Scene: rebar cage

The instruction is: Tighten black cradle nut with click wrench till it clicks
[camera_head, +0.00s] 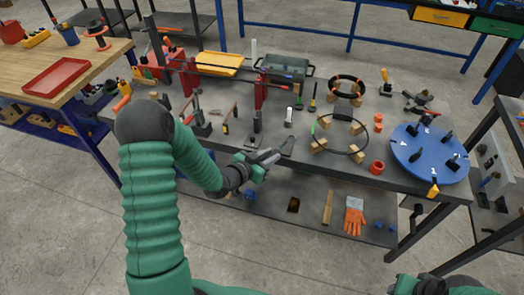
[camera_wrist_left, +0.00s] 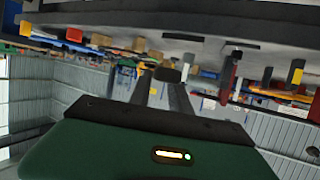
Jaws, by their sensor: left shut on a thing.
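My left gripper (camera_head: 266,158) is over the near edge of the dark workbench, left of the wire ring. It is shut on a small dark piece (camera_wrist_left: 168,75), which shows between the fingertips in the left wrist view. I cannot tell if this piece is the click wrench. A red frame with two stands (camera_head: 262,92) and a dark bar across it stands at the back left of the bench. I cannot pick out the black cradle nut. A dark and green part of my right arm (camera_head: 435,286) shows at the bottom right, with no fingers clear.
The dark bench (camera_head: 385,165) holds a ring on wooden blocks (camera_head: 340,133), a blue turntable (camera_head: 430,153), a green case (camera_head: 286,68) and a yellow tray (camera_head: 220,62). Gloves (camera_head: 354,216) lie on the lower shelf. A wooden table (camera_head: 95,52) stands at left.

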